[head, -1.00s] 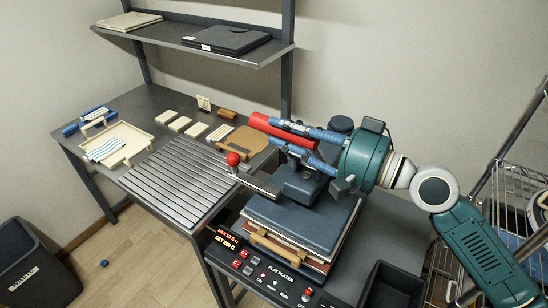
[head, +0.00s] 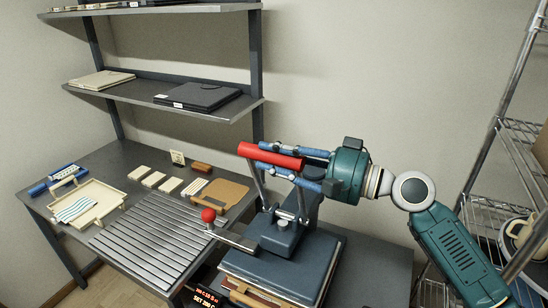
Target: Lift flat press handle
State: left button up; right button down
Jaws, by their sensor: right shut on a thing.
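The flat press (head: 272,275) stands on the bench at lower centre, its dark upper plate over a stack of layers. Its red handle (head: 262,153) is raised above the press head, with grey lever arms running down from it. My right gripper (head: 275,159) comes in from the right, with its blue fingers shut on the red handle. The fingers cover part of the handle's right end. A smaller red knob (head: 208,215) sits on a side lever left of the press. My left gripper is out of view.
A slatted metal surface (head: 150,245) lies left of the press. A cream tray (head: 112,206), several pale blocks and a tan board (head: 222,194) lie behind it. Shelves (head: 150,98) hang above. A wire rack (head: 500,190) stands at right.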

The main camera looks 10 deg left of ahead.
jog(key=c, duration=1.5)
grip_release()
jog(key=shift+w+r, duration=0.15)
jog(key=shift+r, duration=0.1)
jog(key=shift+o, duration=0.3)
jog(key=shift+w+a+f, duration=0.1)
jog(key=shift+f, duration=0.1)
jog(key=v, duration=1.2)
